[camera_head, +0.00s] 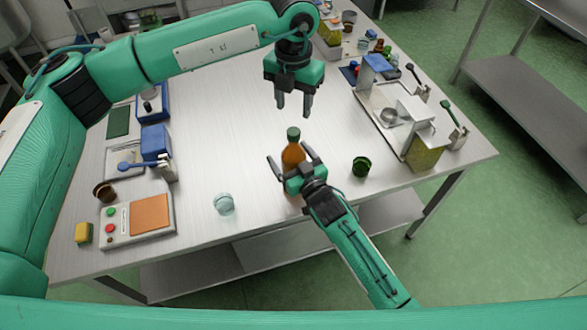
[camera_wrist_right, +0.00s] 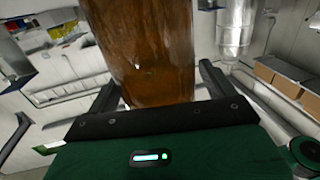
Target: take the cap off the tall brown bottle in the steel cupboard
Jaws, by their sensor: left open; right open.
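A brown bottle (camera_head: 292,156) with a green cap (camera_head: 293,133) stands upright on the steel table (camera_head: 240,110), not in a cupboard. My right gripper (camera_head: 288,153) is open, its fingers on either side of the bottle. In the right wrist view the brown bottle (camera_wrist_right: 150,50) fills the space ahead between the spread fingers; I cannot tell whether they touch it. Its cap is out of that view. My left gripper (camera_head: 293,111) is open and empty, pointing down above and behind the cap. The bottle's lower part is hidden by my right gripper in the head view.
A clear glass (camera_head: 224,204) is left of the bottle, a dark green cup (camera_head: 361,166) right of it. A control box with an orange panel (camera_head: 149,214) and a yellow block (camera_head: 83,232) lie front left. A metal device (camera_head: 411,113) stands on the right. The table's middle is clear.

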